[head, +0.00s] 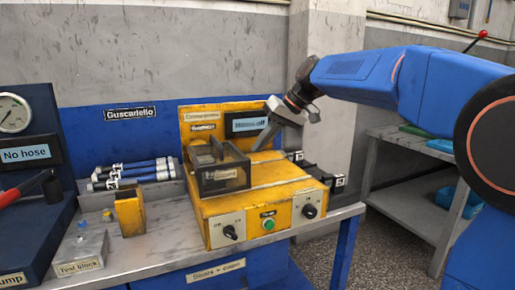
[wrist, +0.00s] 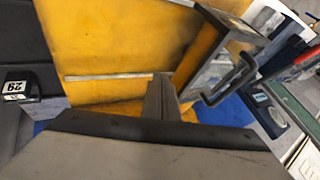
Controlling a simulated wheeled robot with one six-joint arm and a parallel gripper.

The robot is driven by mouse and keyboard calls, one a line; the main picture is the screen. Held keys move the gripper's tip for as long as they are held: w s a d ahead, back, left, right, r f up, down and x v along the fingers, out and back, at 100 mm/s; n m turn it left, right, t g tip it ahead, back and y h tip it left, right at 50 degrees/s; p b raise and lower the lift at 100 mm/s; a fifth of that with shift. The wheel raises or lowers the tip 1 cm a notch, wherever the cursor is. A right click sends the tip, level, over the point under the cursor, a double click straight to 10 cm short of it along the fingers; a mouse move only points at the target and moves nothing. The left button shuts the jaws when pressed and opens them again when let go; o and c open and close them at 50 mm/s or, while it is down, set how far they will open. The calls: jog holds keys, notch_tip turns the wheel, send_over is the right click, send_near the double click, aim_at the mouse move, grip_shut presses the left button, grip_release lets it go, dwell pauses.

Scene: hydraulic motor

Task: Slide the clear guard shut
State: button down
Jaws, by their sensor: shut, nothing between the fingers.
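The clear guard (head: 222,181) is a dark-framed see-through box with a label on its front. It sits at the left part of the yellow machine top (head: 277,190), around a grey block that shows through it. In the wrist view the guard (wrist: 222,62) is at the upper right, with a black bar handle (wrist: 237,80) on its near face. Pale rails (wrist: 108,76) run across the yellow top. My gripper (head: 262,141) is shut and empty, pointing down just right of the guard's rear. In the wrist view its fingers (wrist: 160,92) appear apart from the handle.
A yellow back panel with a display (head: 247,124) stands behind the guard. Knobs and a green button (head: 268,225) are on the machine's front. Dark labelled blocks (head: 325,176) stand at right, rods (head: 135,172) and a yellow holder (head: 130,214) at left. The machine top right of the guard is clear.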

jog(key=v, duration=0.8)
jog(key=s+d+f+m+h, duration=0.1)
jog(key=s+d+f, duration=0.4)
jog(key=s+f, duration=0.5)
jog(key=s+d+f+m+t+h, duration=0.1)
jog(key=s+d+f+m+h, duration=0.1)
jog(key=s+d+f, duration=0.4)
jog(key=s+d+f+m+t+h, duration=0.1)
jog(key=s+d+f+h, duration=0.3)
jog(key=s+f, duration=1)
jog(key=s+d, duration=0.1)
jog(key=s, duration=0.4)
jog(key=shift+d+f+m, duration=0.25)
jog(key=shift+d+m, duration=0.05)
jog(key=shift+m, duration=0.1)
jog(key=c, duration=2.5)
grip_release()
